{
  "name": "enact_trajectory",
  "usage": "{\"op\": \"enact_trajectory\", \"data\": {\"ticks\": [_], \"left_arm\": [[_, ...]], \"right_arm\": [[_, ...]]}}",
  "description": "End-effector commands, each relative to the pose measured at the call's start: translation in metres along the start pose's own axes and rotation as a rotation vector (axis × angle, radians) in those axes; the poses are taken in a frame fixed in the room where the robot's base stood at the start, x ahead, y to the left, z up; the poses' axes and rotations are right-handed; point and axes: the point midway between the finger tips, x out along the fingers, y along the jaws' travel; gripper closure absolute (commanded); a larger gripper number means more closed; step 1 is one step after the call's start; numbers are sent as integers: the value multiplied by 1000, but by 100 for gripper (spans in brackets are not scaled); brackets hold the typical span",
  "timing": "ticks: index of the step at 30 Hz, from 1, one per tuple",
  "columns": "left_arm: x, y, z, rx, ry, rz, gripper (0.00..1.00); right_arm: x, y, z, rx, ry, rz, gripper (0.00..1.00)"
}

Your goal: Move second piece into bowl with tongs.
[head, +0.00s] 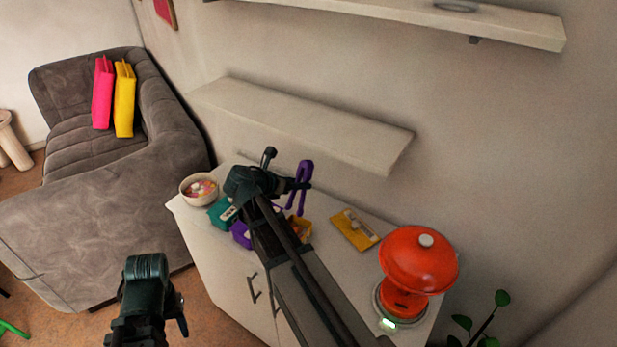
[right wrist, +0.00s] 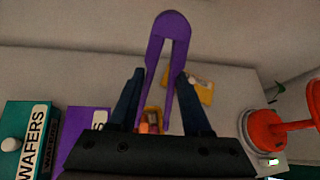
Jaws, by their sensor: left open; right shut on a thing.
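Purple tongs (head: 304,174) stand upright, bend uppermost, in my right gripper (head: 292,178). In the right wrist view the tongs (right wrist: 170,28) pass between the fingers of that gripper (right wrist: 161,74), which is shut on them. A cream bowl (head: 185,198) with colourful pieces stands at the counter's left end, left of the right gripper. A yellow box (head: 305,232) with orange and pale pieces is near the tongs' lower ends; it shows between the fingers in the right wrist view (right wrist: 151,112). Whether the tips hold a piece I cannot tell. My left gripper (head: 160,298) is open, low and away from the counter.
A teal WAFERS box (head: 217,216) and a purple box (head: 240,236) stand between bowl and yellow box. A yellow board (head: 349,226) with pale items lies to the right. A red scale (head: 418,260) stands at the right end. A shelf (head: 300,122) hangs above the counter.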

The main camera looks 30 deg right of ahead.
Motion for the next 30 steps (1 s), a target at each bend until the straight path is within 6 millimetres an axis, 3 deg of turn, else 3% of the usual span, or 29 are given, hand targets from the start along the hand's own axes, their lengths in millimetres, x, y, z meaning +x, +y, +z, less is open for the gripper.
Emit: {"op": "enact_trajectory", "data": {"ticks": [17, 30], "left_arm": [[4, 0, 0, 0, 0, 0, 50], [37, 3, -2, -1, 0, 0, 50]], "right_arm": [[1, 1, -3, -2, -6, -1, 70], [19, 5, -30, -2, -6, -1, 70]]}}
